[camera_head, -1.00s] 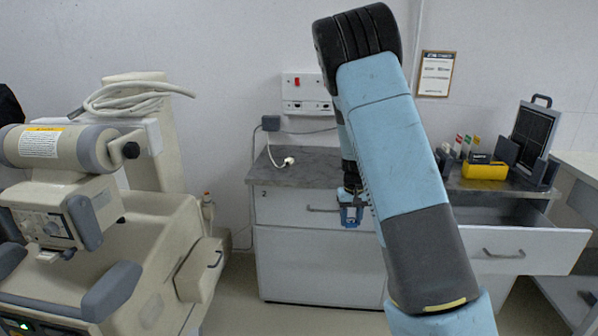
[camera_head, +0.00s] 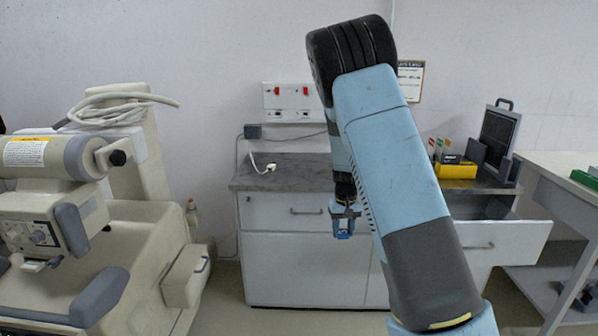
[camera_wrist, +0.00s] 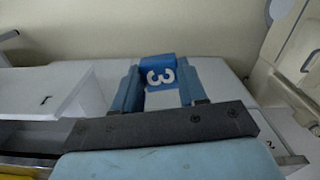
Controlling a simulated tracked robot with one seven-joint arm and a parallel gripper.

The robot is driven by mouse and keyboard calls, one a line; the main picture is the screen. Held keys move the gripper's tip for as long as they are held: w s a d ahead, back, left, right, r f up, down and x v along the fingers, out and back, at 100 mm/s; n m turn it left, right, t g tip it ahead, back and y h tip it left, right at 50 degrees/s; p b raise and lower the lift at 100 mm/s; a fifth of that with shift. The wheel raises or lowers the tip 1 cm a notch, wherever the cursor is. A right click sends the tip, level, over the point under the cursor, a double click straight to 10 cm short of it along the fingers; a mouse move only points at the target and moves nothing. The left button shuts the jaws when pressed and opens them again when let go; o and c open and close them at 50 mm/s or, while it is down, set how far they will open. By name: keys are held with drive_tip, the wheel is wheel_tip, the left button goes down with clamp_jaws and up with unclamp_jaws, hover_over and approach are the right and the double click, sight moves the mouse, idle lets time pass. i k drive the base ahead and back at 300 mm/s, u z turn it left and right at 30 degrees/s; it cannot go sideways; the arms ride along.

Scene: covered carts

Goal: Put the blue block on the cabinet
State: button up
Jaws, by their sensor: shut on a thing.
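My gripper (camera_head: 344,228) hangs in front of the cabinet's white front, below the level of its countertop. The wrist view shows my gripper (camera_wrist: 158,84) shut on the blue block (camera_wrist: 160,70), which has a white "3" on it. The fingers press it from both sides. In the head view the block is small and hard to tell from the blue fingers. The cabinet (camera_head: 290,176) has a dark grey marbled top and a white front with drawers. My arm hides the middle of its top.
The cabinet's right drawer (camera_head: 500,240) stands open. A white plug (camera_head: 265,167) with its cord lies on the left of the top. A yellow box (camera_head: 456,170) and a dark case (camera_head: 497,135) stand at the right end. A beige machine (camera_head: 90,220) stands left, a table (camera_head: 570,172) right.

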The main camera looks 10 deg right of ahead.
sight(305, 166)
drive_tip(key=i, duration=0.9)
drive_tip(key=u, duration=0.05)
